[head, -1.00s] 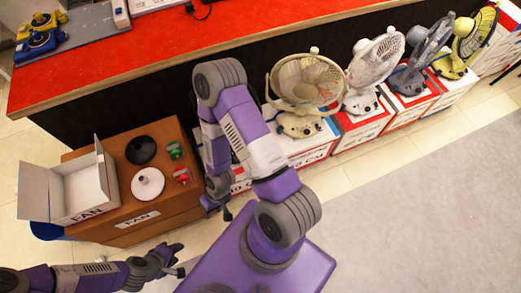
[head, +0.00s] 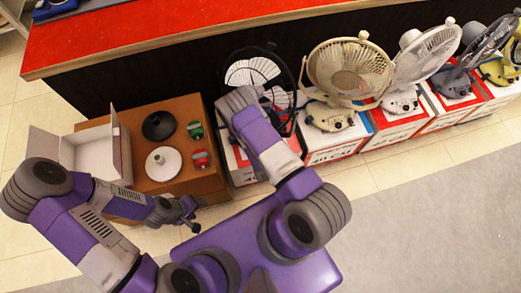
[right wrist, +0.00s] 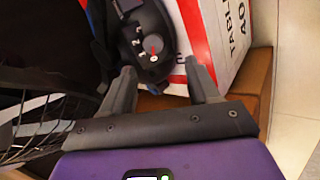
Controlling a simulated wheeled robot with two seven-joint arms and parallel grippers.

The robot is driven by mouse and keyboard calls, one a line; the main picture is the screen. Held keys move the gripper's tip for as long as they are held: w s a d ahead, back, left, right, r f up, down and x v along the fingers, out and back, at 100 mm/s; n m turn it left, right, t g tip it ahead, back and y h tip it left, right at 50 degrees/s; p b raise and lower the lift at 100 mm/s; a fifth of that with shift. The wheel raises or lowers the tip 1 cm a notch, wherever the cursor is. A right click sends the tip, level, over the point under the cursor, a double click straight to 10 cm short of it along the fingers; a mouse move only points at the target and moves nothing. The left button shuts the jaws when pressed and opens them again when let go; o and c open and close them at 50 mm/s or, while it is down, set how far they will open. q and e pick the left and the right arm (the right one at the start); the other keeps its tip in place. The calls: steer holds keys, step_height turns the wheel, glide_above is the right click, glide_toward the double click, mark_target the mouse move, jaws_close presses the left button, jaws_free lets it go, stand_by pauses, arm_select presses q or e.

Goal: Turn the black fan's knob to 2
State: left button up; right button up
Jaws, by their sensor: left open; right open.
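The black fan (head: 237,73) stands on a box below the red counter; my right arm covers part of it in the head view. In the right wrist view its black base shows a round grey knob (right wrist: 153,43) with a red mark near the 0; the numbers 1, 2 and 3 lie around it. My right gripper (right wrist: 160,67) is open, its fingertips just short of the knob and on either side of it; it is hidden in the head view. My left gripper (head: 190,214) is open and empty, in front of the brown box.
A beige fan (head: 348,72), a white fan (head: 425,57) and others stand on boxes to the right. A brown box (head: 187,185) with an open white carton (head: 97,155) and small parts is at the left. The grey floor (head: 430,220) is clear.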

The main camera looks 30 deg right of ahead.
steer(key=shift+n, duration=0.5)
steer(key=b+x, duration=0.1)
steer(key=x, duration=0.3)
steer(key=b+x, duration=0.2)
steer(key=x, duration=0.2)
steer(key=shift+w+d+r, duration=0.15)
steer(key=shift+w+d, duration=0.05)
steer(key=shift+w, duration=0.15)
steer(key=c, duration=1)
